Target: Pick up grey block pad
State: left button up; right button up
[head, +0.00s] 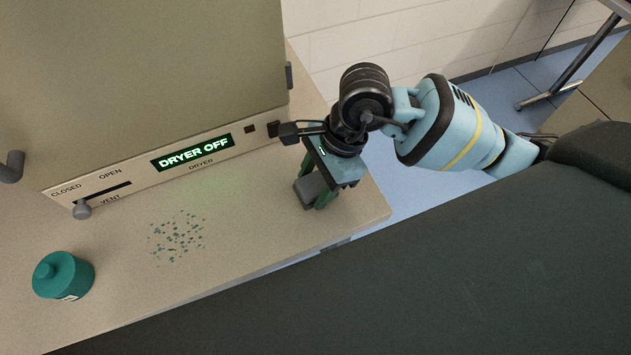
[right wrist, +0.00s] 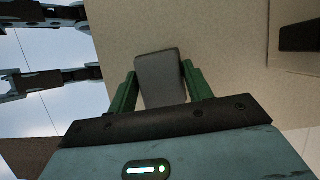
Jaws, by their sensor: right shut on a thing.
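The grey block pad (head: 308,190) is at the right end of the counter in the head view. My right gripper (head: 322,196) is shut on it, with its green fingers pointing down. In the right wrist view the grey block pad (right wrist: 161,80) sits between the two green fingers of the right gripper (right wrist: 160,88). Whether the pad rests on the counter or hangs just above it, I cannot tell. My left gripper is not in view.
A dryer panel (head: 190,158) reads "DRYER OFF", with a vent slider knob (head: 82,210) near CLOSED. A green lidded jar (head: 63,276) stands at left. Teal specks (head: 177,238) lie on the counter (head: 240,240). The counter's edge is close to the right gripper.

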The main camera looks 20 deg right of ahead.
notch_tip(320, 180, up, 2)
jog(key=shift+r, duration=0.15)
pick_arm(q)
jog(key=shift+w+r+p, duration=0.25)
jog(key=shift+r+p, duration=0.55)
jog(key=shift+p, duration=0.05)
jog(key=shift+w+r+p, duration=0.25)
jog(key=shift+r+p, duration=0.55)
pick_arm(e)
jog(key=s+a+r, duration=0.1)
jog(key=s, duration=0.6)
jog(key=s+a+r, duration=0.1)
jog(key=s+a, duration=0.1)
jog(key=s, duration=0.6)
jog(key=shift+s+a, duration=0.25)
jog(key=shift+s, duration=0.05)
jog(key=shift+f, duration=0.1)
jog(key=o, duration=0.3)
jog(key=shift+c, duration=1.1)
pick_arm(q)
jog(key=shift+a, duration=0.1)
pick_arm(e)
jog(key=shift+w, duration=0.15)
